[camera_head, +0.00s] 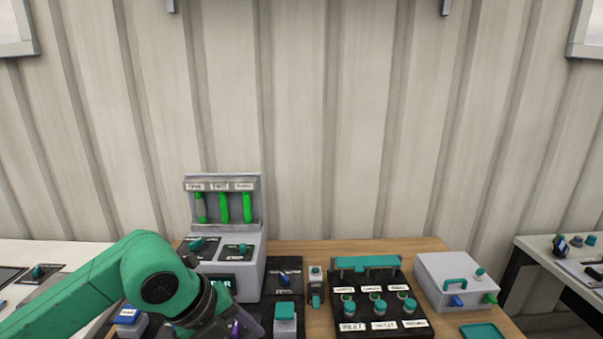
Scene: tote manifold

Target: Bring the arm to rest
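My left arm (88,293), green with a dark wrist joint, comes in from the lower left in the head view. It bends down at the elbow in front of the grey console. The wrist end (212,318) runs to the bottom edge, and its fingers are cut off or hidden there. A small purple part (235,328) shows beside it; I cannot tell whether it is held. My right arm and gripper are not in view.
A grey console (250,262) with green gauges stands behind the arm. A black panel (372,324) with teal knobs, a grey box (437,283) and a teal tray (481,331) sit to the right on a wooden table (330,246). White side tables (65,252) flank it.

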